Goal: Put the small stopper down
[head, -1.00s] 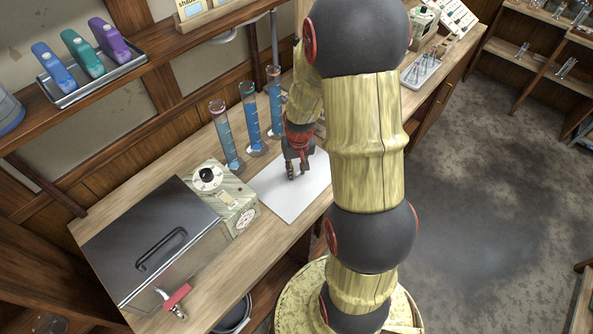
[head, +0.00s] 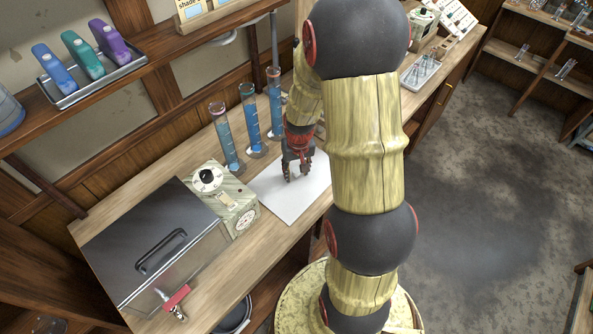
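My gripper (head: 299,176) points down, low over the white sheet (head: 270,198) on the wooden bench. Its dark fingers stand apart with a gap between them. I cannot make out the small stopper; it is too small to tell or hidden by the fingers. Whether the fingertips touch the sheet is not clear.
Tall cylinders with blue liquid (head: 250,119) stand just left of and behind my gripper. A dial box (head: 225,197) and a metal bath with a black handle (head: 150,245) stand to the left. The front part of the sheet is clear.

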